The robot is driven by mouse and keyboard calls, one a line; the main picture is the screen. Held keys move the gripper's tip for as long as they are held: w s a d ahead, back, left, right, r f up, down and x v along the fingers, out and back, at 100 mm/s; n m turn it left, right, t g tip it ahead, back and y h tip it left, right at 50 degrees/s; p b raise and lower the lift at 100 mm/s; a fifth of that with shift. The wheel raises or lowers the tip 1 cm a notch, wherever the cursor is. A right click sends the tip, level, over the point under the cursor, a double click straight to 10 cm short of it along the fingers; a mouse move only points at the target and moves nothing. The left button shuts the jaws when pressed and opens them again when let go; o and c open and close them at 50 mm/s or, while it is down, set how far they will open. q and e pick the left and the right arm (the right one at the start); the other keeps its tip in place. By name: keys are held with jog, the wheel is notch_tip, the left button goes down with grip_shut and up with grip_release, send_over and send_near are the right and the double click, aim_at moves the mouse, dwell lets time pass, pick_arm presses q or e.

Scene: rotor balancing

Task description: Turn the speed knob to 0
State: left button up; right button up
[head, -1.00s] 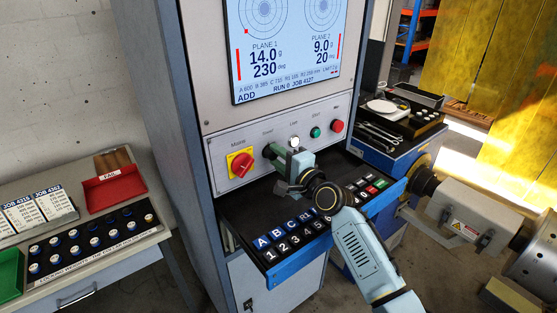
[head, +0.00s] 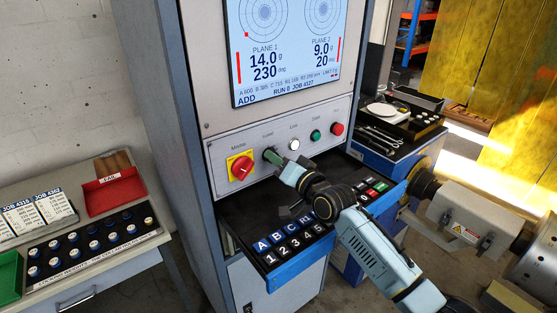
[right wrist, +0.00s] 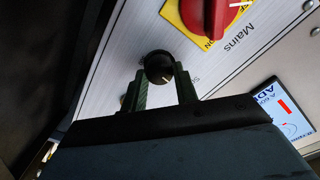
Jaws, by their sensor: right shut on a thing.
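The speed knob (right wrist: 156,66) is a small black round knob with a white pointer line, seen in the right wrist view. It is on the light grey control panel (head: 222,150), just right of the red mains switch (head: 241,167) on its yellow plate. My right gripper (right wrist: 162,70) has its dark green fingers on either side of the knob and is shut on it. In the head view my right gripper (head: 272,158) reaches up to the panel and mostly hides the knob. The scale marks around the knob are too small to read. My left gripper is out of view.
A white button (head: 294,145), a green button (head: 315,135) and a red button (head: 337,128) sit right of the knob. The screen (head: 286,50) is above. The keyboard shelf (head: 300,262) juts out below my right arm.

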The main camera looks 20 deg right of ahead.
jog(key=shift+n, duration=0.7)
jog(key=o, duration=1)
jog(key=shift+c, duration=0.2)
jog(key=v, duration=1.3)
jog(key=shift+s+b, duration=0.25)
jog(key=shift+b, duration=0.2)
